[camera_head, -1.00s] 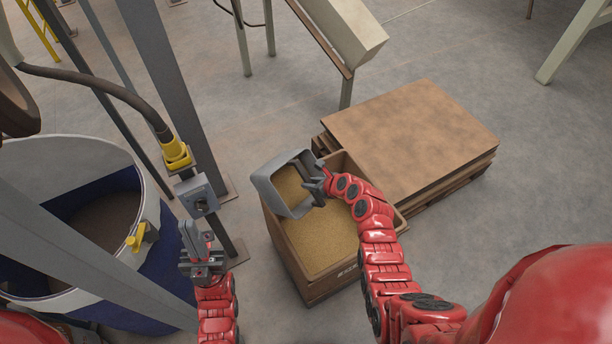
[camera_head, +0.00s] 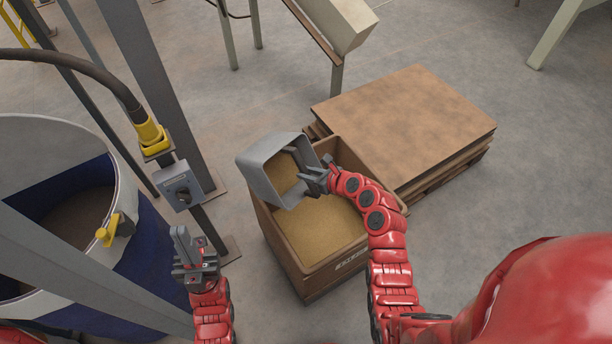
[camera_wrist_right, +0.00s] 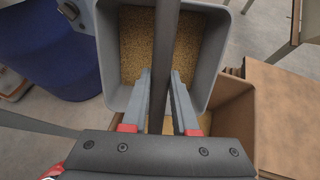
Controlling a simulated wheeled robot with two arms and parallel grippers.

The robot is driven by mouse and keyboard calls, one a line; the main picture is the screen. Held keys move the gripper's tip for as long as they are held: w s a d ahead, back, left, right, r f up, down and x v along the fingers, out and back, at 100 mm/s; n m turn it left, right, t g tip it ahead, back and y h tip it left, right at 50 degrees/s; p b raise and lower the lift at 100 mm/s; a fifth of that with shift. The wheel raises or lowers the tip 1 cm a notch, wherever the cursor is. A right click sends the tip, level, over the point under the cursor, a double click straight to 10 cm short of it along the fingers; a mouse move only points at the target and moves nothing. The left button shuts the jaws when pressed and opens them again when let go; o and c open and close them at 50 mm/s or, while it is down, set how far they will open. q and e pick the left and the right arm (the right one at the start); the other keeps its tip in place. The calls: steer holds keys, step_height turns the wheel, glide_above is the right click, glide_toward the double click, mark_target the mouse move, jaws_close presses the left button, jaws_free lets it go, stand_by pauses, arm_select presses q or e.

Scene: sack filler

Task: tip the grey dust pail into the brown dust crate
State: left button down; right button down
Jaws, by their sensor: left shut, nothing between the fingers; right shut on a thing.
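The grey dust pail (camera_head: 256,182) hangs over the left back part of the brown dust crate (camera_head: 322,280), tilted, with its open mouth towards me. Tan grainy dust shows inside the pail, also in the right wrist view (camera_wrist_right: 110,62). Similar dust fills much of the crate's visible inside. My right gripper (camera_head: 312,180) is shut on the pail's handle bar (camera_wrist_right: 163,60). No falling stream of dust is visible. My left gripper (camera_head: 186,250) is shut and empty, left of the crate.
A pallet with stacked brown boards (camera_head: 405,125) stands behind and right of the crate. A blue-and-white drum (camera_head: 140,235), a grey post (camera_head: 150,95) and a switch box (camera_head: 178,187) are on the left. Floor at right is clear.

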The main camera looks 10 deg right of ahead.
steer(key=shift+s+d+f+t+y+b, duration=0.55)
steer(key=shift+f+b, duration=0.55)
steer(key=shift+b, duration=2.75)
steer(key=shift+s+d+f+t+y+b, duration=0.3)
steer(key=shift+s+f+t+b, duration=0.55)
steer(key=shift+b, duration=3.05)
steer(key=shift+s+d+f+t+y+b, duration=0.35)
steer(key=shift+f+b, duration=1)
steer(key=shift+b, duration=2.5)
steer(key=s+d+f+t+y+b, duration=0.1)
steer(key=t+b, duration=0.1)
steer(key=b, duration=0.4)
steer(key=s+d+f+t+y+b, duration=0.1)
steer(key=t+y+b, duration=0.1)
steer(key=b, duration=0.4)
steer(key=shift+s+d+f, duration=0.3)
steer(key=shift+s+f, duration=0.1)
steer(key=t+y+b, duration=0.3)
steer(key=t+b, duration=0.1)
steer(key=b, duration=1)
glide_toward(319, 198)
steer(key=shift+w+a+r, duration=0.15)
steer(key=shift+w+a, duration=0.1)
steer(key=shift+w, duration=0.3)
steer(key=shift+w+a+r, duration=0.15)
steer(key=shift+w+a, duration=0.1)
steer(key=shift+w, duration=0.3)
steer(key=shift+s, duration=0.1)
